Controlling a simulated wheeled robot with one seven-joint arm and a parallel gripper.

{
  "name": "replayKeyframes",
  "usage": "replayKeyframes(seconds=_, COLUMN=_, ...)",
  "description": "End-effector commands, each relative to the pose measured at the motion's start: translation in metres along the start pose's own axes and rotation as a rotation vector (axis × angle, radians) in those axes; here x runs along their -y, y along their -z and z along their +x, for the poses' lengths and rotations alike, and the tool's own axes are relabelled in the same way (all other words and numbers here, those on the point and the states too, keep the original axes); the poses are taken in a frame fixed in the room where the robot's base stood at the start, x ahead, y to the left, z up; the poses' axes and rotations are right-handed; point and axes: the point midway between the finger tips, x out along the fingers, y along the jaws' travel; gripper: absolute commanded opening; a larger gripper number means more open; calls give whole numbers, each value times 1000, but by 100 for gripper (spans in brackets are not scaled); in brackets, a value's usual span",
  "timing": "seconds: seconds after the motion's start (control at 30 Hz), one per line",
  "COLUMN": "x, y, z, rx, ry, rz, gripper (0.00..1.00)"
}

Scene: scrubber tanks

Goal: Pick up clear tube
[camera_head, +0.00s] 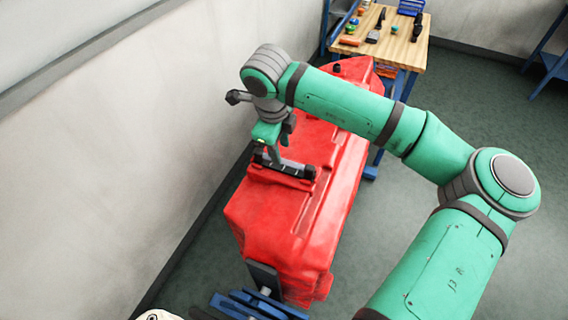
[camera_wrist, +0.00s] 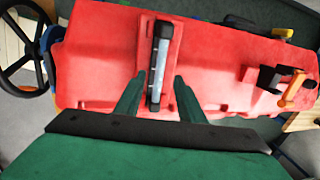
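The clear tube (camera_head: 285,167) has black ends and lies on top of the red tank (camera_head: 285,215), in a shallow recess. In the wrist view the clear tube (camera_wrist: 157,72) runs up the picture between my two green fingers. My gripper (camera_wrist: 158,77) is open, with one finger on each side of the tube and visible gaps between. In the head view my gripper (camera_head: 270,148) is just over the tube, pointing down. Part of the tube is hidden behind it there. I cannot tell the exact height left between the fingertips and the tube.
A wooden workbench (camera_head: 400,50) with tools stands beyond the tank's far end. A white wall (camera_head: 120,140) runs along the left. In the wrist view an orange-handled valve (camera_wrist: 292,88) sits at the tank's right and a black wheel (camera_wrist: 22,62) at the left.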

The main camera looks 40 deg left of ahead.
Motion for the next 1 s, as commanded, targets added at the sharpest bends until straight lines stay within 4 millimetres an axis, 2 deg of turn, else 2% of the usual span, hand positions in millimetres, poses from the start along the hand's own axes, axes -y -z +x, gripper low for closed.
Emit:
replayKeyframes(seconds=0.33, x=-2, y=6, z=44, rx=-1, ry=-3, rz=4, gripper=36)
replayKeyframes(seconds=0.67, x=-2, y=6, z=51, rx=-2, ry=-1, rz=3, gripper=36)
replayKeyframes(seconds=0.8, x=-2, y=6, z=50, rx=-2, ry=-1, rz=3, gripper=5)
replayKeyframes(seconds=0.83, x=-2, y=6, z=50, rx=-2, ry=-1, rz=3, gripper=0)
replayKeyframes(seconds=1.0, x=-2, y=6, z=50, rx=-1, ry=-1, rz=3, gripper=0)
